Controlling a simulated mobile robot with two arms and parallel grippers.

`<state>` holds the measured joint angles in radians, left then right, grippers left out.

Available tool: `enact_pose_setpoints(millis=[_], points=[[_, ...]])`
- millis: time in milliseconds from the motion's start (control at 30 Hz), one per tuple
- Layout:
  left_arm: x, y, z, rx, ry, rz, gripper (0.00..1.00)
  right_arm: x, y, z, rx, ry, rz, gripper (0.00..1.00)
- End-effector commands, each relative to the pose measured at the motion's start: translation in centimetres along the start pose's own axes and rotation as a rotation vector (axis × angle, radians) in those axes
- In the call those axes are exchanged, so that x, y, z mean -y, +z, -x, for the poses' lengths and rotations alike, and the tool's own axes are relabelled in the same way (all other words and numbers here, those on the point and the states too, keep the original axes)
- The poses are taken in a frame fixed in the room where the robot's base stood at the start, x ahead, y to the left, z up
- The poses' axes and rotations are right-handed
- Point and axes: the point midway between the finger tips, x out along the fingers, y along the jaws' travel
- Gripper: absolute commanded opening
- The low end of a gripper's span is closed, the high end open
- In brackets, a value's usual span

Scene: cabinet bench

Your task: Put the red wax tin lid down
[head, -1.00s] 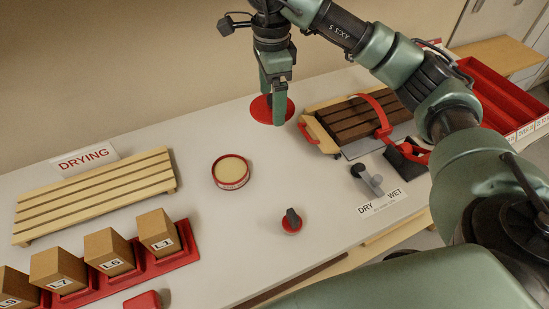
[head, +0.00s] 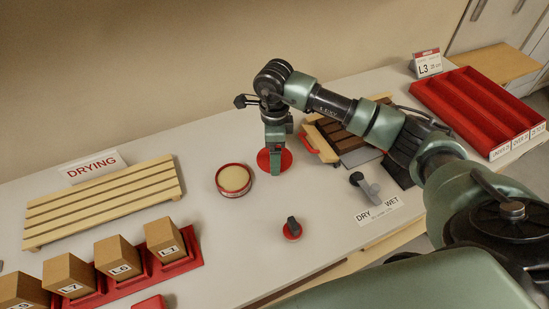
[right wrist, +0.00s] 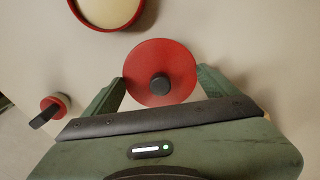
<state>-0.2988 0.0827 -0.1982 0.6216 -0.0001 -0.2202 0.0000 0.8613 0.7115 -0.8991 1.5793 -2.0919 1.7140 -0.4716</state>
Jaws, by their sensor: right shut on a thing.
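The red wax tin lid (head: 286,160) is a round red disc with a dark knob. My right gripper (head: 275,172) points down and is shut on it. In the right wrist view the lid (right wrist: 160,55) lies between the two green fingers, which meet its sides. The lid is low over the bench, right of the open tin; I cannot tell whether it touches the bench. The open tin (head: 233,179), red-rimmed with pale wax, stands just left of the lid, apart from it. It also shows in the right wrist view (right wrist: 108,10). My left gripper is out of view.
A small red piece with a dark knob (head: 292,229) stands nearer the front. A slatted rack (head: 105,200) by the DRYING sign is at left, boxes in red holders (head: 165,240) before it. A brown slatted board (head: 340,137) is close right.

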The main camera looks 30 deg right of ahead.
Motion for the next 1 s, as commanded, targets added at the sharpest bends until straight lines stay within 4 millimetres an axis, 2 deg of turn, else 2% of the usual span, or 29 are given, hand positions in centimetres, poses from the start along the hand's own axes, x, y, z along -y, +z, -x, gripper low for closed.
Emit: enact_pose_setpoints(millis=[200,300,667,700,733,1000], points=[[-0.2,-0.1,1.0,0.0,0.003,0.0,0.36,-0.1,-0.1,-3.1,-0.003,0.004,-0.001,0.49],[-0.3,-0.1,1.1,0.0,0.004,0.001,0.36,-0.1,0.0,-4.0,-0.001,0.001,0.001,0.49],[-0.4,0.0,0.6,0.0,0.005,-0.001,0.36,0.0,0.0,-4.5,-0.001,0.0,0.001,0.49],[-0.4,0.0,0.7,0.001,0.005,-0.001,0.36,0.0,0.0,-4.4,-0.001,0.0,0.001,0.93],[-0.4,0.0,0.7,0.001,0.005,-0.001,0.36,0.0,0.0,-4.4,-0.001,0.0,0.001,1.0],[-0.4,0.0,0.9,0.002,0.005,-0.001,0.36,0.0,0.0,-4.2,-0.001,0.0,0.001,1.0]])
